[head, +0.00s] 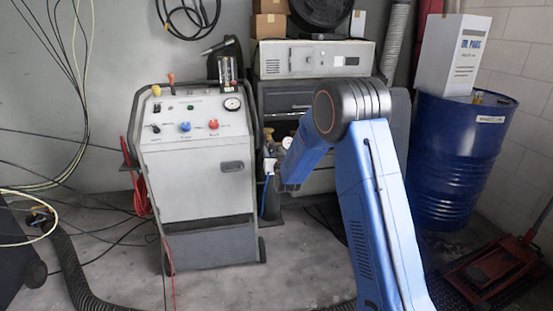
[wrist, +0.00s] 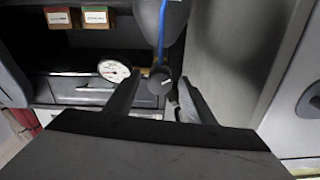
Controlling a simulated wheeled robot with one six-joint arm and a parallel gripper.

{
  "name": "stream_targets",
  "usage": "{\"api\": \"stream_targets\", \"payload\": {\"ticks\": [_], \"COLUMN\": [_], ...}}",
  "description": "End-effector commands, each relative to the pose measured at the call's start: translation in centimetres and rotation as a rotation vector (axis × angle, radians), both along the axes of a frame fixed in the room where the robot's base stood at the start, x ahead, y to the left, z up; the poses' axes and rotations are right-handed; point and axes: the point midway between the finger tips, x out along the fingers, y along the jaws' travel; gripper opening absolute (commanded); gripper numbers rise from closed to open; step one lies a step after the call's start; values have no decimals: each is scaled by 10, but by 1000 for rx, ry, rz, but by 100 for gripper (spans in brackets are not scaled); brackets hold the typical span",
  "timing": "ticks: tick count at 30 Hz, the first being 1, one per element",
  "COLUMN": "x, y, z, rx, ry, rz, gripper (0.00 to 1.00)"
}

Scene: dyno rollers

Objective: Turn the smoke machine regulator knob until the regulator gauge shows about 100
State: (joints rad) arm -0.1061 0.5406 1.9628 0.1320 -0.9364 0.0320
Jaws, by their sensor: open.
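The dark round regulator knob (wrist: 160,85) with a pale mark shows in the wrist view. My gripper (wrist: 159,92) is open, with one finger on either side of the knob and visible gaps between them. The white regulator gauge (wrist: 113,70) is just left of the left finger; its reading is too small to tell. In the head view, the regulator gauge (head: 287,142) shows small beside my blue arm, to the right of the grey smoke machine (head: 207,190). My arm hides much of the regulator and gripper there.
A blue hose (wrist: 161,35) runs down to the regulator in the wrist view. The smoke machine panel carries another dial (head: 232,104) and blue and red knobs. A dark drawer cabinet (head: 289,100) stands behind. A blue drum (head: 457,155) is at the right; hoses and cables lie on the left floor.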

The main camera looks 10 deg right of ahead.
Motion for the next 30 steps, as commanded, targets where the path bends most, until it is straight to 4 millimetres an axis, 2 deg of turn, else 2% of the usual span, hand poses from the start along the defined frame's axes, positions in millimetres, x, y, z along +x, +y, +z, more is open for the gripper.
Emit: {"api": "stream_targets", "payload": {"ticks": [5,21,27,30], "x": [-24,-130,-158,-165], "y": [0,0,1,0], "z": [1,0,0,0], "rx": [0,0,0,0], "ry": [0,0,0,0], "rz": [0,1,1,1], "gripper": [49,49,49,49]}}
